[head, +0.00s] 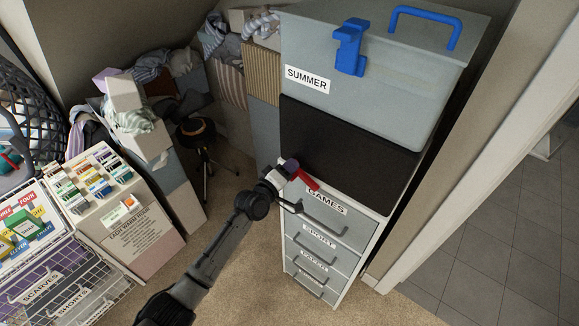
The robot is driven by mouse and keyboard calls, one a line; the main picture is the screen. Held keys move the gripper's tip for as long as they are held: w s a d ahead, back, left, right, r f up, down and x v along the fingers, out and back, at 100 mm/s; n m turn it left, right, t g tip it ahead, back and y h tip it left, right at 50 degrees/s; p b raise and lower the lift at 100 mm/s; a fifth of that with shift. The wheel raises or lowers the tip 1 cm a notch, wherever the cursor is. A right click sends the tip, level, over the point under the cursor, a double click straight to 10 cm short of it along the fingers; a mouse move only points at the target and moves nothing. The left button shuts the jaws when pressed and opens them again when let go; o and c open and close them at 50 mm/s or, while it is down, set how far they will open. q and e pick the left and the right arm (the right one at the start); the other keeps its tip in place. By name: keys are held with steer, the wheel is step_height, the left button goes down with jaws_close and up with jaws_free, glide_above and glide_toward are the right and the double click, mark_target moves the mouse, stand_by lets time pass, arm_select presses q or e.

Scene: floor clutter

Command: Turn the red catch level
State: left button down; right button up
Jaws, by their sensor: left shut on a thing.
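The red catch (309,182) is at the top left of the front of the grey drawer unit, just above the GAMES label (327,201). Its visible part slants down to the right in the picture, somewhat steeper than the unit's top front edge. My left gripper (289,167) reaches up from the bottom and is shut on the catch's left end. The fingers hide that end and the catch's pivot. My right gripper is out of the picture.
A grey SUMMER box (375,85) with a blue latch (349,47) stands on the drawer unit (335,238). Drawer handles (322,219) stick out below the catch. A stool (196,135), piled boxes and wire baskets (75,285) stand to the left. Carpet (245,275) is clear in front.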

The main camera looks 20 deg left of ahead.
arm_select(q)
steer(key=n, duration=0.3)
steer(key=shift+n, duration=0.3)
steer(key=shift+r+n+p, duration=0.1)
steer(key=shift+n+p, duration=0.2)
steer(key=shift+n, duration=0.2)
steer(key=c, duration=1.1)
jaws_free()
steer(key=shift+s, duration=0.1)
